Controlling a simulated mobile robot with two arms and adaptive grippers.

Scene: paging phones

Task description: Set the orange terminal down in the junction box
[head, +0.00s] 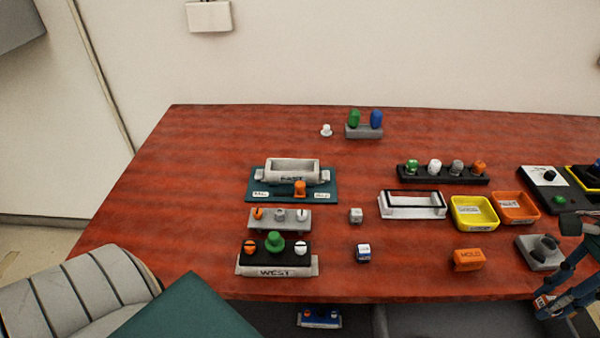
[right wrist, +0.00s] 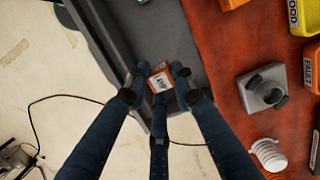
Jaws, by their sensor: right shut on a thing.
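An orange block with a white label, likely the orange terminal (right wrist: 160,78), is held between the fingertips of my right gripper (right wrist: 161,88). In the head view my right gripper (head: 553,298) is at the lower right, by the table's front edge, with the orange and white block (head: 541,302) at its tips. No part I can read names the junction box. An open white box with a black rim (head: 412,212) lies in the middle right of the table. My left gripper is not in view.
On the red table (head: 200,200), a yellow bin (head: 474,222) and an orange bin (head: 515,219) stand right of the white box. An orange HOLD block (head: 467,260) and a grey block with dark knobs (head: 541,253) lie nearer the gripper. The table's left side is clear.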

